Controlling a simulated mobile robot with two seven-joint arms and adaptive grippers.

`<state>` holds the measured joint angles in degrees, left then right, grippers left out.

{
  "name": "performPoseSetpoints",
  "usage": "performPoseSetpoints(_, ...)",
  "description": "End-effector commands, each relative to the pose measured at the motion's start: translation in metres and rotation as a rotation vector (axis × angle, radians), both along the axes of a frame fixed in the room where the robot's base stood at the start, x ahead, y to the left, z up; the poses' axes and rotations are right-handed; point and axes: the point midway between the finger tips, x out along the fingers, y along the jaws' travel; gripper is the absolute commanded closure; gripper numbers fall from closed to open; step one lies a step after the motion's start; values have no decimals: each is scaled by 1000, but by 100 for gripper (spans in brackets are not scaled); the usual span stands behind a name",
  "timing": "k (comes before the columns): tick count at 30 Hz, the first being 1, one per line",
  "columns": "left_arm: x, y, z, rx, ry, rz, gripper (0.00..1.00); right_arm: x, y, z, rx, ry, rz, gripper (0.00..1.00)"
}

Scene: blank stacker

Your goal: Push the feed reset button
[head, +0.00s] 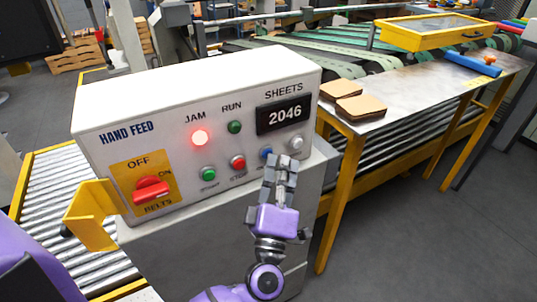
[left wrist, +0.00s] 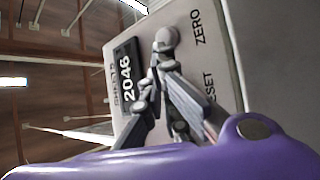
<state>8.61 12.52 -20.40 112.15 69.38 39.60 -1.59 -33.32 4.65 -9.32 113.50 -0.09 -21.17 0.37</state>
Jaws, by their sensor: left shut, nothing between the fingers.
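The white hand feed control box (head: 200,130) has a row of buttons on its front. A green button (head: 208,174), a red stop button (head: 238,162), a blue button (head: 266,153) and a grey button (head: 296,142) run left to right. My left gripper (head: 281,162) is shut and empty, its fingertips just right of and below the blue button. In the left wrist view the shut fingers (left wrist: 162,70) cover the area beside the partly hidden "RESET" label; the grey button (left wrist: 167,38) by "ZERO" shows beyond them. I cannot tell if the fingertips touch the panel. My right gripper is out of view.
The red jam lamp (head: 200,138) is lit and the sheets display (head: 284,115) reads 2046. A red belts switch (head: 151,189) has a yellow guard (head: 92,213) beside it. A metal table (head: 400,97) with brown blanks (head: 361,106) stands at right.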

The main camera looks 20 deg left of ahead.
Motion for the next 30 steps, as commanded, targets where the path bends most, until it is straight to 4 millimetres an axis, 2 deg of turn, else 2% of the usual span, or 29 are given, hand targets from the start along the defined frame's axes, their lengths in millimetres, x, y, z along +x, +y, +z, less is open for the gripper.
performPoseSetpoints(19, 2, 3, 1, 0, -2, 1, 100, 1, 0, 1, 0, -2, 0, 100)
performPoseSetpoints(30, -9, -10, 1, 0, -2, 1, 100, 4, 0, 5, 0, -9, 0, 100)
